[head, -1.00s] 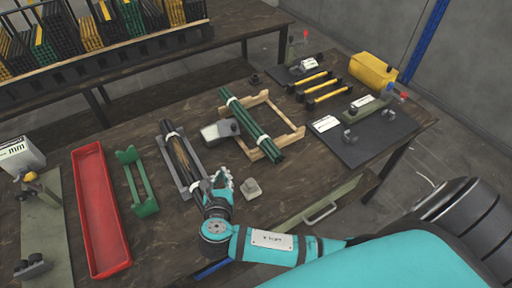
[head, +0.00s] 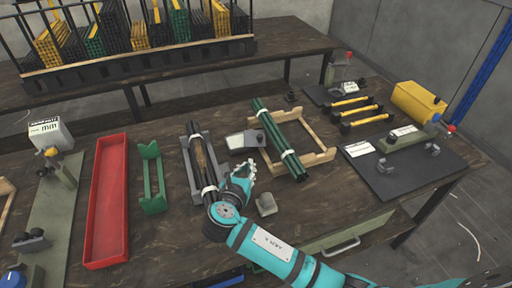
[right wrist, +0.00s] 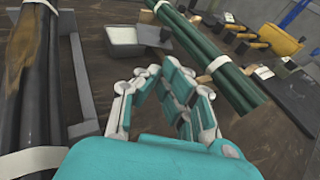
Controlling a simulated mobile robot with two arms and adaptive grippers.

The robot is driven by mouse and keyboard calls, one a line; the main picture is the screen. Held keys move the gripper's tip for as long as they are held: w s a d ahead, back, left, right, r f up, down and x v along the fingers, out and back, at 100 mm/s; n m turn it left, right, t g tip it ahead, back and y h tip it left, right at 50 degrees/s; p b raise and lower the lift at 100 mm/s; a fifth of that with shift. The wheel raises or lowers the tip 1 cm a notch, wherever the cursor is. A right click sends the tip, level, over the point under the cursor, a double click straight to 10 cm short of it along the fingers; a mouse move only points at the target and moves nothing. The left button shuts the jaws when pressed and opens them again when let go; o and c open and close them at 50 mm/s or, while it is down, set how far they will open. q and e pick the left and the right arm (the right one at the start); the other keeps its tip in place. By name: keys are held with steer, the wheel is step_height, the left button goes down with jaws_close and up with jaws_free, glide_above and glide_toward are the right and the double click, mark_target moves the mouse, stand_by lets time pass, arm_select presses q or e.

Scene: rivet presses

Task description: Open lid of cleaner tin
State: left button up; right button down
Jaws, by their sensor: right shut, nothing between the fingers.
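My left gripper is not in view.
Dark rods with white bands (head: 201,165) lie in a grey holder left of the gripper. Green rods (head: 279,140) lie across the wooden cradle (head: 318,158). A small beige block (head: 266,204) sits close to the gripper. A red tray (head: 108,200) and green stand (head: 152,180) are farther left.

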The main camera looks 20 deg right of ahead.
glide_toward(258, 142)
steer(key=shift+w+d+f, duration=0.1)
steer(key=shift+d+f, duration=0.05)
steer(key=shift+f, duration=0.45)
steer(key=x, duration=0.5)
steer(key=shift+w+r+b, duration=0.2)
steer(key=shift+r+b, duration=0.1)
steer(key=shift+r, duration=0.05)
steer(key=shift+w+d, duration=0.3)
steer(key=shift+w, duration=0.1)
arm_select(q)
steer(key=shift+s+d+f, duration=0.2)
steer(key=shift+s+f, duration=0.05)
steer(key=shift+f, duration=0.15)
